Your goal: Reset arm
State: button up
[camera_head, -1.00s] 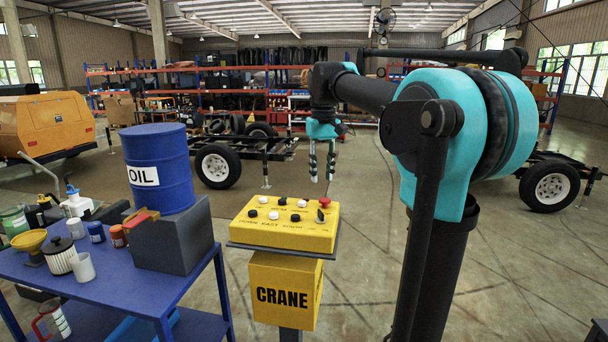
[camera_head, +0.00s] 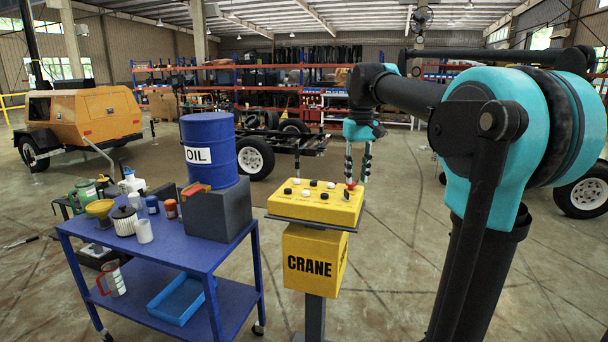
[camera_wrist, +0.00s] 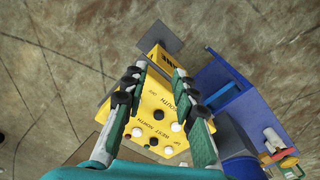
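My gripper (camera_head: 357,178) hangs from my turquoise and black arm, fingers down, near the far right corner of the yellow crane control box (camera_head: 317,203). Its two fingers are apart with nothing between them. The wrist view shows the open fingers (camera_wrist: 160,82) above the box (camera_wrist: 155,110), with several black and white buttons visible. A red knob (camera_head: 350,185) on the box is close to the fingertips in the head view; contact cannot be told.
A blue cart (camera_head: 180,254) at left carries a blue oil drum (camera_head: 210,150) on a grey block (camera_head: 217,208), a yellow funnel (camera_head: 99,208) and small containers. An orange machine (camera_head: 85,115) stands behind. A wheeled chassis (camera_head: 290,142) is farther back. Floor is open at front left.

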jog(key=s+d+f+m+t, duration=0.1)
jog(key=s+f, duration=0.6)
jog(key=f, duration=0.4)
jog(key=s+d+f+t, duration=0.1)
jog(key=s+f, duration=0.6)
jog(key=f, duration=0.4)
jog(key=s+d+f+m+t, duration=0.1)
jog(key=s+d+f+t, duration=0.1)
jog(key=s+f, duration=0.5)
notch_tip(320, 180, down, 4)
jog(key=shift+s+f+m, duration=0.1)
jog(key=shift+s+m, duration=0.15)
jog(key=shift+m, duration=0.05)
